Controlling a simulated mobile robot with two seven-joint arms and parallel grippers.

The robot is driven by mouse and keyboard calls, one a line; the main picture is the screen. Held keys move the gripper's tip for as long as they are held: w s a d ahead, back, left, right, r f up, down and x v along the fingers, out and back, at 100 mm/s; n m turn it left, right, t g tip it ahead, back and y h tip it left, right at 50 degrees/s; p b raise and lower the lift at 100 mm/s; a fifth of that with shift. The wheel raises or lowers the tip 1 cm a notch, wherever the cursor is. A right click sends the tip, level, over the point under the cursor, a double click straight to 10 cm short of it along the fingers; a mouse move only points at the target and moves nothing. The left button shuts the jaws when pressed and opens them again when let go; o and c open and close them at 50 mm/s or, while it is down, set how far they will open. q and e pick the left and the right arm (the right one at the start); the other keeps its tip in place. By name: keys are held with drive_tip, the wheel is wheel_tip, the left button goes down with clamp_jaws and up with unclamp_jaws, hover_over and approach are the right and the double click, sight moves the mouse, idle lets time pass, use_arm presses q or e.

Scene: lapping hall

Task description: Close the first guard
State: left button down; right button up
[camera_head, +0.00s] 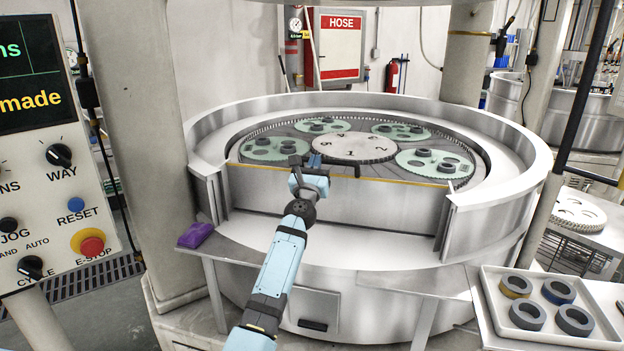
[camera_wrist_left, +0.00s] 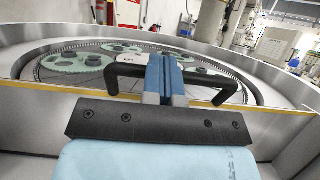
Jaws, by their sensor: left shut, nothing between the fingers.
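The guard (camera_head: 385,208) is a grey panel with a yellow top edge, standing across the front opening of the round lapping machine (camera_head: 500,235). It sits between the upright posts at both ends of the opening. Its black handle (camera_wrist_left: 113,75) arches above the yellow edge in the left wrist view. My left gripper (camera_head: 312,172) is at the guard's top edge, by the handle. Its blue fingers (camera_wrist_left: 166,75) are together and overlap the handle's middle, with nothing held between them. Whether they touch the handle I cannot tell. My right gripper is not in view.
Green carriers (camera_head: 432,163) with dark rings lie around the numbered centre disc (camera_head: 353,148) behind the guard. A control panel (camera_head: 55,180) stands at left, a purple block (camera_head: 195,235) on the front ledge. A tray (camera_head: 500,325) with several rings is at right.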

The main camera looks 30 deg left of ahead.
use_arm(q)
drive_tip(key=shift+w+a+r, duration=0.15)
drive_tip(key=shift+w+r, duration=0.1)
drive_tip(key=shift+w, duration=0.15)
drive_tip(key=shift+f, duration=0.2)
idle(0.3)
